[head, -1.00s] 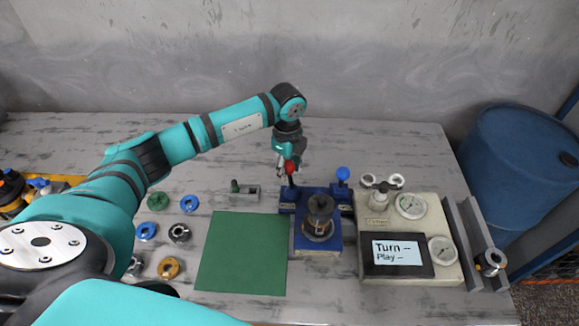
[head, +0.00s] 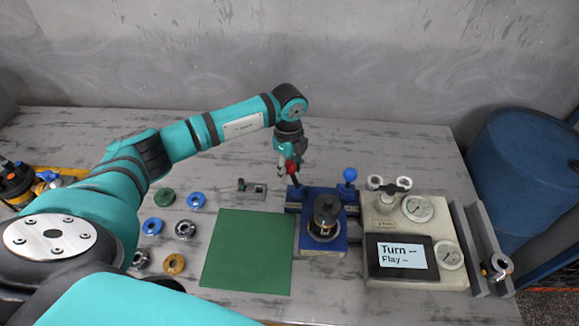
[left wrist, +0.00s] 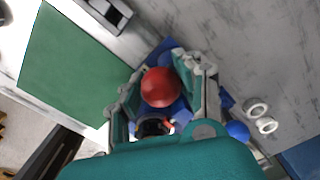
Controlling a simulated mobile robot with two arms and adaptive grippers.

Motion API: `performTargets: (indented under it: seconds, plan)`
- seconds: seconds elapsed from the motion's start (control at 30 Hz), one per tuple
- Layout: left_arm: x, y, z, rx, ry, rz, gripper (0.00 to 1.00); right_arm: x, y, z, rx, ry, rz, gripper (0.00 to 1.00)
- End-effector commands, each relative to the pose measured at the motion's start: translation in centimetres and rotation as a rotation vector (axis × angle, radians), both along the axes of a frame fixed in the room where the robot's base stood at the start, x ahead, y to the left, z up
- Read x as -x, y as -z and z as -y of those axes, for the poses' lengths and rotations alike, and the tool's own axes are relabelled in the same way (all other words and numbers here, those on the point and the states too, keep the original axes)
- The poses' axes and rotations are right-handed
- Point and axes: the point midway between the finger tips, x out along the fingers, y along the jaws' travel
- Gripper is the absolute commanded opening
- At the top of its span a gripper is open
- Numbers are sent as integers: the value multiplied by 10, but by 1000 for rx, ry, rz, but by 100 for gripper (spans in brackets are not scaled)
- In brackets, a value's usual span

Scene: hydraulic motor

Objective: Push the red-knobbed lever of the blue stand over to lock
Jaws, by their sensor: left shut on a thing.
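The blue stand (head: 337,246) is right of the green mat and holds a dark cylindrical motor part (head: 326,212). Its red-knobbed lever (head: 292,168) rises from the stand's back left corner, leaning slightly left. A second lever with a blue knob (head: 350,174) stands at the back right. My left gripper (head: 288,164) points down from above and is shut on the red knob. In the left wrist view the red knob (left wrist: 161,87) lies between the fingers, with the blue knob (left wrist: 237,131) to the right. The lever's shaft is mostly hidden there. My right gripper is not in view.
A beige gauge box (head: 410,278) with a display stands close right of the stand. The green mat (head: 247,250) is bare. Several rings and discs (head: 185,229) lie left of it, and a small grey fixture (head: 252,191) lies behind it. The table behind the stand is clear.

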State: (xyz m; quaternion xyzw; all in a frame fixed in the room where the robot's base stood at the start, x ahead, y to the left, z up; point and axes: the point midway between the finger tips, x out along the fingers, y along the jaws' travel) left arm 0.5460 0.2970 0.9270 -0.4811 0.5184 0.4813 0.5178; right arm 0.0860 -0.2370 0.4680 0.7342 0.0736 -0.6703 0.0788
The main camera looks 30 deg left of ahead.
Motion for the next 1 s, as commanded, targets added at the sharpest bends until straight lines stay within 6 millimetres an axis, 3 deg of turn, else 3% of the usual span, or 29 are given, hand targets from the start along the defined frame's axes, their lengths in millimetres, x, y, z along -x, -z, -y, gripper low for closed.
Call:
performTargets:
  seconds: [0.33, 1.0]
  plan:
    - [6, 4, -14, -6, -4, -3, 16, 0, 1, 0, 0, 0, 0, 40]
    - [10, 9, -21, -5, -2, -4, 16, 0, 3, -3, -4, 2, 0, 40]
